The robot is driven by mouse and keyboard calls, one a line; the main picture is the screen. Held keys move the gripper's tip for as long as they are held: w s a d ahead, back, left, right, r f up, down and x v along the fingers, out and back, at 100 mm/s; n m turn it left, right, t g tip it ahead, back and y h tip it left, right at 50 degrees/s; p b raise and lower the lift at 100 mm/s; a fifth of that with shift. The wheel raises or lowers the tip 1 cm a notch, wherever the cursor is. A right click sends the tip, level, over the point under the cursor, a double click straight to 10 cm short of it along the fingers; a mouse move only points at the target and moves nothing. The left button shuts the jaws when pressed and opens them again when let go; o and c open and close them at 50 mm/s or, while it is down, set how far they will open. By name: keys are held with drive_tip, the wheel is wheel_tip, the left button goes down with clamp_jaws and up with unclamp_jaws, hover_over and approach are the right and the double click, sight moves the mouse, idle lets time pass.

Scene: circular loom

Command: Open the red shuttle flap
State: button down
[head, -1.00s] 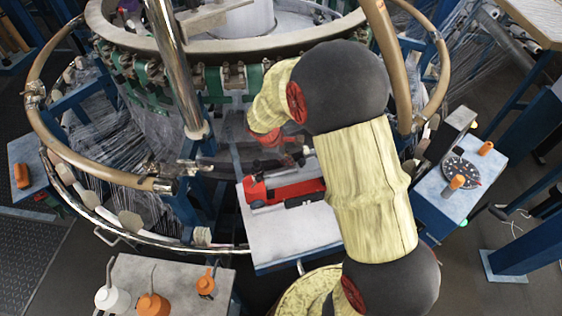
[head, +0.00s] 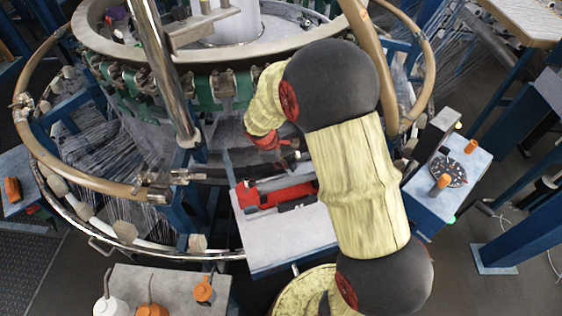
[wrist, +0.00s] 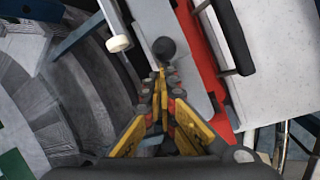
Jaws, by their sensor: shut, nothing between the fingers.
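The red shuttle (head: 268,197) lies on a pale table (head: 285,240) in front of the loom ring, with a dark handle-like bar along its near side. In the wrist view its red body (wrist: 203,55) runs beside a grey strip (wrist: 147,22) with a round black knob (wrist: 163,48). I cannot tell for sure which part is the flap or how far it stands open. My gripper (wrist: 162,76) is shut and empty, its tips close to the knob; contact is unclear. In the head view my gripper (head: 288,158) is at the shuttle's far side, partly hidden by my arm.
The loom's ring and chrome post (head: 172,85) stand close behind and left. A grey stand with bottles (head: 150,310) is at the front left. A blue cabinet with a dial (head: 448,172) is at the right. The pale table's near part is bare.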

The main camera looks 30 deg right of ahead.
drive_tip(key=shift+d+r+y+p, duration=0.2)
drive_tip(key=shift+r+y+p, duration=0.35)
drive_tip(key=shift+p, duration=1.1)
drive_tip(key=shift+y, duration=0.65)
drive_tip(key=r+p, duration=0.1)
drive_tip(key=p, duration=0.2)
drive_tip(key=d+r+p, duration=0.1)
drive_tip(key=p, duration=0.2)
drive_tip(key=r+p, duration=0.2)
drive_tip(key=shift+s+d+p, duration=0.25)
drive_tip(key=shift+d+p, duration=0.05)
drive_tip(key=shift+p, duration=0.1)
drive_tip(key=s+d+r+p, duration=0.1)
drive_tip(key=d+r+p, duration=0.2)
drive_tip(key=d+p, duration=0.2)
drive_tip(key=s+d+r+p, duration=0.2)
drive_tip(key=d+p, duration=0.3)
drive_tip(key=d, duration=0.5)
drive_tip(key=shift+s+d+r+p, duration=0.2)
drive_tip(key=shift+r+p, duration=0.15)
drive_tip(key=shift+r, duration=0.35)
